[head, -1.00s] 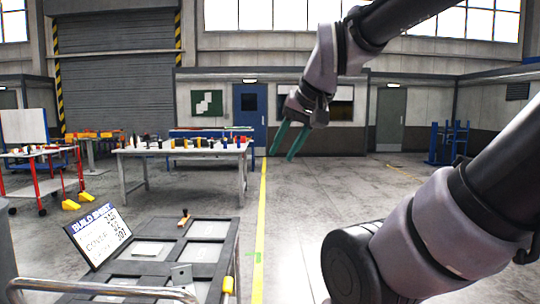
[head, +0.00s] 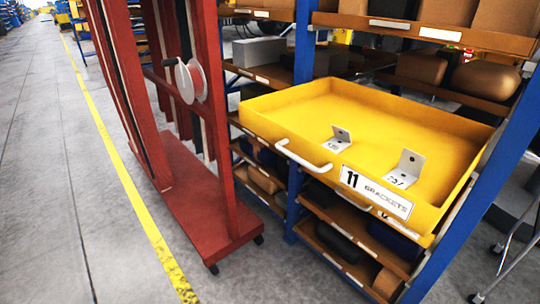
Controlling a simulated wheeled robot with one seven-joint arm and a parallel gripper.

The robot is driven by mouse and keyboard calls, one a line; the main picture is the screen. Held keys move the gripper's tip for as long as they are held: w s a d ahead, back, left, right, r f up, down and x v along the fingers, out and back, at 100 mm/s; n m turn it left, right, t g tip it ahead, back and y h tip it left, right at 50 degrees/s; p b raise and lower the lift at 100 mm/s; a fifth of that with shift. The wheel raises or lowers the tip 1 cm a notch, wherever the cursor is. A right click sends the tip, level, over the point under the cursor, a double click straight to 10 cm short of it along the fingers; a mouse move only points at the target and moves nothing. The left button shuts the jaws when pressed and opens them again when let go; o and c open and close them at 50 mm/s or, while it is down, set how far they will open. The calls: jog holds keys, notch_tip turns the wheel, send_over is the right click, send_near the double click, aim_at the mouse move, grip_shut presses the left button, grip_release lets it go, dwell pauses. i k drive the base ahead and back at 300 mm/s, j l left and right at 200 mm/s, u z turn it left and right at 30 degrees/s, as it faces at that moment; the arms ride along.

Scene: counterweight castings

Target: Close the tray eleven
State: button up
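Tray eleven (head: 300,110) is a yellow tray labelled "11 BRACKETS" (head: 376,193), pulled out from a blue-framed rack (head: 305,45) on the right of the head view. A white bar handle (head: 303,157) is on its front left. Two small grey metal brackets (head: 338,140) (head: 407,170) stand inside it, and the rest of its floor is bare. My gripper is not in view, and nothing touches the tray in this frame.
A red wheeled frame (head: 205,190) with a round grey disc (head: 191,81) stands close left of the tray. Brown shelf trays (head: 345,245) holding dark and tan castings lie below and behind. Open grey floor with a yellow line (head: 130,195) runs along the left.

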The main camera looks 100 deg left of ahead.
aim_at(298, 120)
jog(key=u, duration=3.35)
jog(key=i+j+z, duration=0.3)
jog(key=i+j, duration=0.25)
jog(key=j, duration=0.15)
